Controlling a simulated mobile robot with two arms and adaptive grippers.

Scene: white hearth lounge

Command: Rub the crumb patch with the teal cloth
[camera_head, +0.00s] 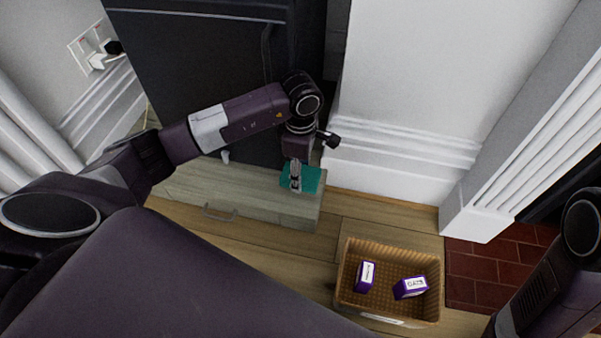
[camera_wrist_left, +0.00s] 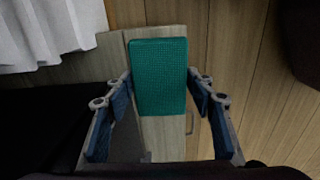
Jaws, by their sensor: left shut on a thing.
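The teal cloth (camera_head: 313,179) is at the right end of a low, pale wooden cabinet (camera_head: 235,189), in the head view. My left gripper (camera_head: 295,185) is shut on the cloth, reaching down from above. In the left wrist view the cloth (camera_wrist_left: 158,70) is a flat rectangle between the two fingers. Whether it touches the cabinet top is hard to tell. I see no crumb patch; any part under the cloth or gripper is hidden. My right arm shows at the lower right, but its gripper is out of frame.
A woven basket (camera_head: 388,249) with two purple boxes, one (camera_head: 366,276) left and one (camera_head: 410,287) right, stands on the wooden floor. A dark tall appliance or cabinet (camera_head: 200,70) and a white wall (camera_head: 400,90) close off the back. The cabinet's left top is bare.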

